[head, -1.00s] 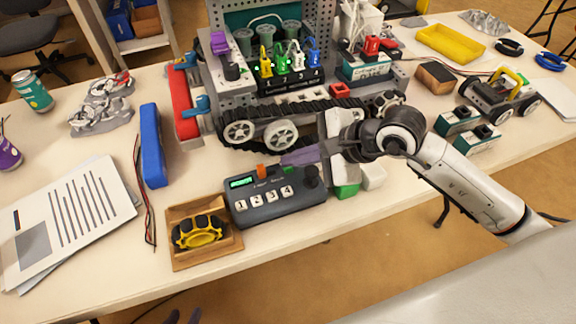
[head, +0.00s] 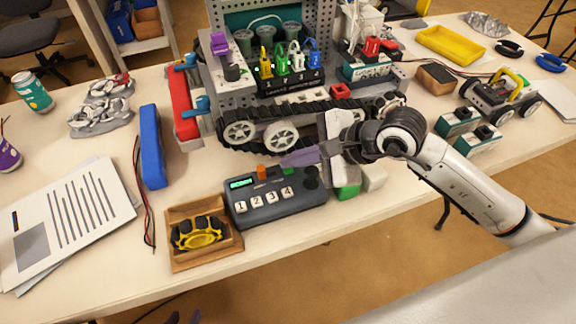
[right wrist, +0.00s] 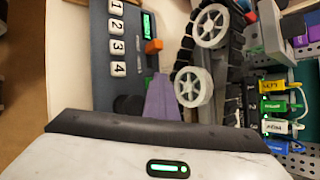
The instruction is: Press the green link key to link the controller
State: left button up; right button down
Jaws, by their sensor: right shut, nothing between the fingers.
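The dark grey controller (head: 275,205) lies on the table with keys numbered 1 to 4, a lit display (head: 241,184), an orange key (head: 262,172) and a black knob (head: 311,171). The green link key (head: 288,169) shows at its back edge. My right gripper (head: 284,162) is shut and empty, its purple fingertips just above and behind the green key; I cannot tell if they touch it.
A tracked robot (head: 262,130) stands close behind the controller. A blue bar (head: 152,146) and papers (head: 65,225) lie further left.

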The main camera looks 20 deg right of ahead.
aim_at(294, 173)
jog(key=shift+s+d+r+p, duration=0.1)
jog(key=shift+s+p, duration=0.25)
jog(key=shift+s, duration=0.05)
jog(key=shift+w+r, duration=0.1)
jog(key=shift+r, duration=0.3)
notch_tip(294, 173, up, 5)
jog(key=p, duration=0.3)
dwell(1.0)
